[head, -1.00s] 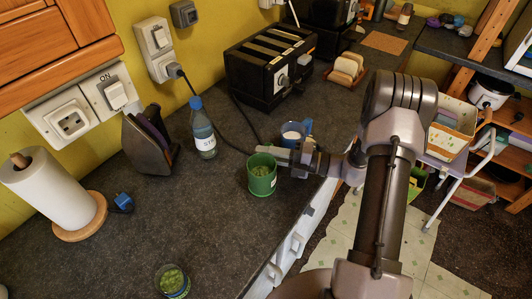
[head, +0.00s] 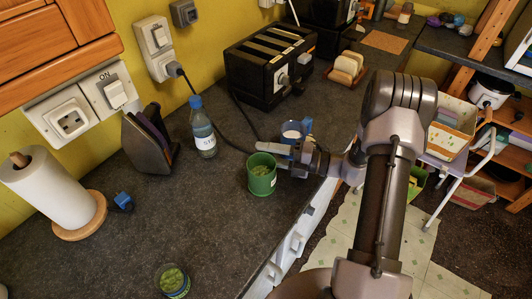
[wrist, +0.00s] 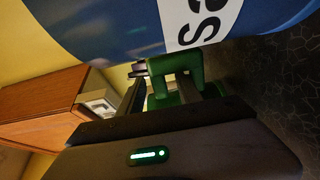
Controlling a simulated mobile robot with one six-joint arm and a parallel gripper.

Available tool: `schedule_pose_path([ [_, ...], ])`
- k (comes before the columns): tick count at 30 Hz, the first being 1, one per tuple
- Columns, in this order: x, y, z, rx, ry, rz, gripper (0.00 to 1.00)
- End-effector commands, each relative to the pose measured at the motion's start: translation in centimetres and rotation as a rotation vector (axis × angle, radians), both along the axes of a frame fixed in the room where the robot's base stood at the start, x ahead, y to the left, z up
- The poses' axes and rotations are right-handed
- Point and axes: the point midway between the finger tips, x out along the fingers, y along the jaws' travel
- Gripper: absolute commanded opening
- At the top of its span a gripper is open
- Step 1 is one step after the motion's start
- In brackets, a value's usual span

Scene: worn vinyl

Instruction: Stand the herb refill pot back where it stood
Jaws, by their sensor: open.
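A green pot (head: 262,180) with green herb-like contents stands upright on the dark worktop, near its front edge. I take it for the herb refill pot; no label on it shows. My gripper (head: 280,157) is open at the pot's right side, with one finger reaching past the rim on the far side. In the wrist view, the pot's squared green handle (wrist: 187,82) shows between the open fingers (wrist: 172,92). I cannot tell whether either finger touches it. The pot's base is partly hidden in the wrist view.
A blue pot (head: 293,128) with white contents stands close behind my gripper; its lettered label fills the top of the wrist view (wrist: 120,25). A labelled bottle (head: 203,135) and toaster (head: 268,70) stand behind. A small jar (head: 172,292) stands in front.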

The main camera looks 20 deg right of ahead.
Motion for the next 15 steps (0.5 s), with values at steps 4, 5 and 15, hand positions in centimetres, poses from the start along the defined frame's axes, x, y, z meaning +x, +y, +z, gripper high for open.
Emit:
schedule_pose_path([
  [4, 0.0, 0.0, 0.0, 0.000, 0.000, 0.000, 0.41],
  [5, 0.0, -0.1, 0.0, 0.000, 0.000, 0.000, 0.41],
  [15, -0.7, -1.2, 0.0, 0.000, 0.000, -0.001, 0.41],
])
